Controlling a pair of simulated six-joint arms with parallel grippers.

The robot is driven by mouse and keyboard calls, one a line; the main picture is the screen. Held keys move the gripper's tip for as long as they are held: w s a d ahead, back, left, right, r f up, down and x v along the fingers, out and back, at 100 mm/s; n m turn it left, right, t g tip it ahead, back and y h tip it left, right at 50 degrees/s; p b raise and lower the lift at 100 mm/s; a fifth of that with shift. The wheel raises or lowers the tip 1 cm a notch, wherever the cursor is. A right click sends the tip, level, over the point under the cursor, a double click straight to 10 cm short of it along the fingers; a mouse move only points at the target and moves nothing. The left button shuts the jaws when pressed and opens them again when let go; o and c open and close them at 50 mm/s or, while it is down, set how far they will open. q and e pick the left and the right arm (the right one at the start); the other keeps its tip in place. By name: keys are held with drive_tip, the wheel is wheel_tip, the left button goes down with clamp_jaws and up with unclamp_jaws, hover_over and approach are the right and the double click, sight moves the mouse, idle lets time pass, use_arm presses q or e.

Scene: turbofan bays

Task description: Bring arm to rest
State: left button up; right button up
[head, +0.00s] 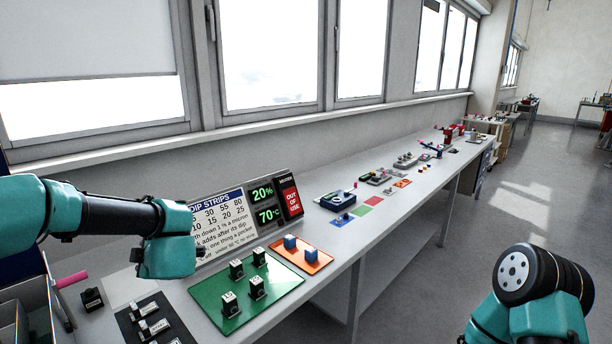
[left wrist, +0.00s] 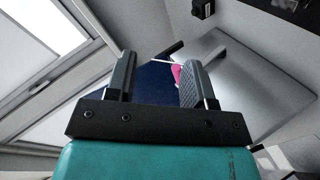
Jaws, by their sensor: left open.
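My left arm (head: 110,217) comes in from the left over the bench in the head view. Its fingertips do not show clearly there. In the left wrist view my left gripper (left wrist: 158,78) is open with nothing between its two fingers. A pink rod (left wrist: 177,72) shows beyond the fingers, apart from them. My right arm (head: 540,290) stands at the lower right over the floor, off the bench. Its gripper is not in the head view.
A green mat (head: 212,295) with several small black-and-white blocks lies on the bench near an orange tray (head: 318,268) holding blue blocks. A sign board (head: 222,222) stands behind. A grey bin (head: 30,310) with the pink rod (head: 72,280) is at lower left. Floor at right is clear.

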use_arm(q)
drive_tip(key=w+d+f+m+t+h, duration=0.35)
drive_tip(key=d+f+m, duration=0.2)
drive_tip(key=d, duration=0.25)
drive_tip(key=w+d+f+m+t+h, duration=0.2)
drive_tip(key=w+d+f+m+h, duration=0.1)
drive_tip(key=w+d+f+m, duration=0.3)
drive_tip(key=s+d+f+m+g+h, duration=0.25)
drive_tip(key=d+f+m+h, duration=0.55)
drive_tip(key=d+m, duration=0.55)
drive_tip(key=s+d+f+m+g, duration=0.1)
drive_tip(key=s+f+g, duration=0.2)
drive_tip(key=s+f, duration=0.5)
drive_tip(key=s+d+f+m+g, duration=0.1)
drive_tip(key=s+f+g, duration=0.3)
drive_tip(key=f, duration=0.6)
drive_tip(key=s+a+f+n+g, duration=0.1)
drive_tip(key=s+a+f+n, duration=0.1)
drive_tip(key=s, duration=0.5)
drive_tip(key=s+a+f+n+g, duration=0.1)
drive_tip(key=s+a+f+n, duration=0.2)
drive_tip(key=s+a, duration=0.3)
drive_tip(key=shift+s+a+f+n, duration=0.3)
drive_tip(key=shift+s+a+f, duration=0.1)
drive_tip(key=shift+s+f, duration=0.3)
drive_tip(key=shift+w, duration=0.15)
